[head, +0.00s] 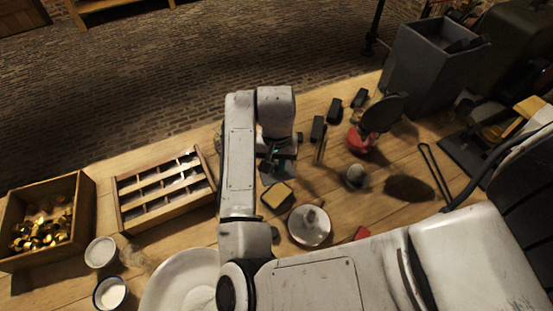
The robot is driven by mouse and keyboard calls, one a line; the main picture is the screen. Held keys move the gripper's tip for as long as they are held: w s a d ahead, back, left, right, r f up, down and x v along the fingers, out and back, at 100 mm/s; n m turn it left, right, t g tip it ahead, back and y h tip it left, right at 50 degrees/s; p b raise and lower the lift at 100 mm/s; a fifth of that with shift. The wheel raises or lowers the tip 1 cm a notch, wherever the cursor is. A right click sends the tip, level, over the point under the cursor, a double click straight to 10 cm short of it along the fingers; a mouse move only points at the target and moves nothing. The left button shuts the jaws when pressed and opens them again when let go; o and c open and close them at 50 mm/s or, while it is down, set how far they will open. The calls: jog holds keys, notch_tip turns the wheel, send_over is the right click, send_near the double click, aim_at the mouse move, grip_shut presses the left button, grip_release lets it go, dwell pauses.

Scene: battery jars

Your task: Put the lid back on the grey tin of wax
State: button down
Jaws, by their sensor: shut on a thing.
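The tin of wax (277,196) stands on the table in the middle of the head view, a small dark-rimmed container with its yellow wax showing, uncovered. My gripper (281,165) points down just behind the tin, a little above the table. It is shut on a small dark grey thing, which appears to be the lid; the jaws and the dim light hide most of it. The held thing looks apart from the tin, though its exact height is hard to tell.
A white bowl (309,226) stands close to the tin's right. A divided wooden tray (127,224) is to the left. Black blocks (318,128) and a red-based round mirror-like stand (381,113) are behind right. A large white dish (163,285) is in front left.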

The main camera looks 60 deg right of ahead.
aim_at(277, 170)
jog(key=shift+s+f, duration=0.15)
jog(key=shift+f, duration=0.25)
notch_tip(277, 170, down, 4)
jog(key=shift+f, duration=0.25)
jog(key=shift+f+b, duration=2.25)
jog(key=shift+f, duration=0.95)
jog(key=shift+r+p, duration=0.1)
jog(key=shift+p, duration=0.35)
jog(key=shift+f+p, duration=0.2)
jog(key=shift+p, duration=0.1)
jog(key=c, duration=0.5)
grip_release()
